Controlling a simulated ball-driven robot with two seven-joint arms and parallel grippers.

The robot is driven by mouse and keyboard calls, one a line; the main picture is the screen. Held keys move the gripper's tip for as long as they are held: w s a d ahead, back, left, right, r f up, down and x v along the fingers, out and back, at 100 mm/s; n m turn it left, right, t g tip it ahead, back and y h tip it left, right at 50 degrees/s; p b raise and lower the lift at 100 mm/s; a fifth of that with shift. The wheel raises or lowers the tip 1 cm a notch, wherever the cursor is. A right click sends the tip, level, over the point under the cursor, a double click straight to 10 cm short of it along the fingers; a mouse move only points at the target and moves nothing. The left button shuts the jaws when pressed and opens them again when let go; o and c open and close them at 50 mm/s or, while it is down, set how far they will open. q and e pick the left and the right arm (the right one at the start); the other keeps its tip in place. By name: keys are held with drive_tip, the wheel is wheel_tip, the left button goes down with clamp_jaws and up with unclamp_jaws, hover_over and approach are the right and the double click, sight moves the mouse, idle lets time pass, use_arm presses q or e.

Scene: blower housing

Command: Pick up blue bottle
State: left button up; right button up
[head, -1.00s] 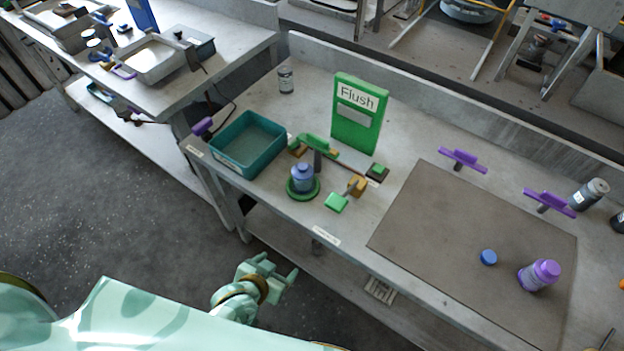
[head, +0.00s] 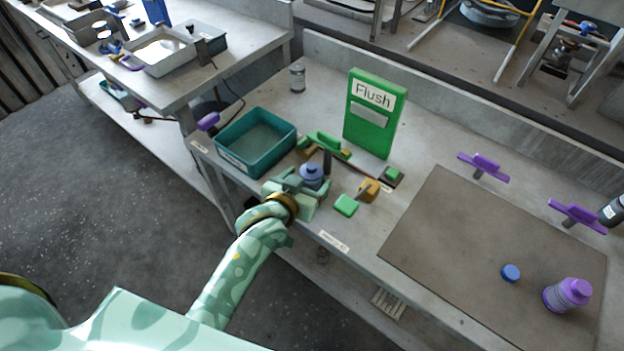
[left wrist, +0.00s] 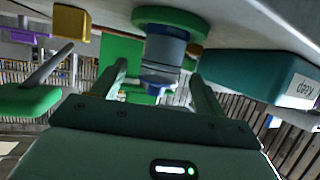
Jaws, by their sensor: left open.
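The blue bottle (head: 312,172) stands upright at the front of the bench, its lower part hidden by my left gripper (head: 303,184) in the head view. That gripper is open, its fingers reaching towards the bottle. In the left wrist view, where the scene looks upside down, the bottle (left wrist: 167,46) shows between the two fingers on a round green base (left wrist: 175,17). I cannot tell whether the fingers touch it. My right gripper is not in view.
A teal bin (head: 256,141) stands left of the bottle, and a green "Flush" panel (head: 375,113) stands behind it. A green-topped lever (head: 346,205) with an orange block is close on the right. A brown mat (head: 490,250) holds a purple bottle (head: 567,295) and a blue cap (head: 511,272).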

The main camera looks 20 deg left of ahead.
sight(315, 170)
use_arm(q)
drive_tip(key=b+x, duration=0.2)
drive_tip(key=x, duration=0.2)
drive_tip(key=shift+w, duration=0.6)
drive_tip(key=shift+s, duration=0.1)
drive_tip(key=shift+c, duration=0.3)
drive_tip(key=c, duration=1)
drive_tip(key=shift+c, duration=0.8)
drive_tip(key=shift+r, duration=0.1)
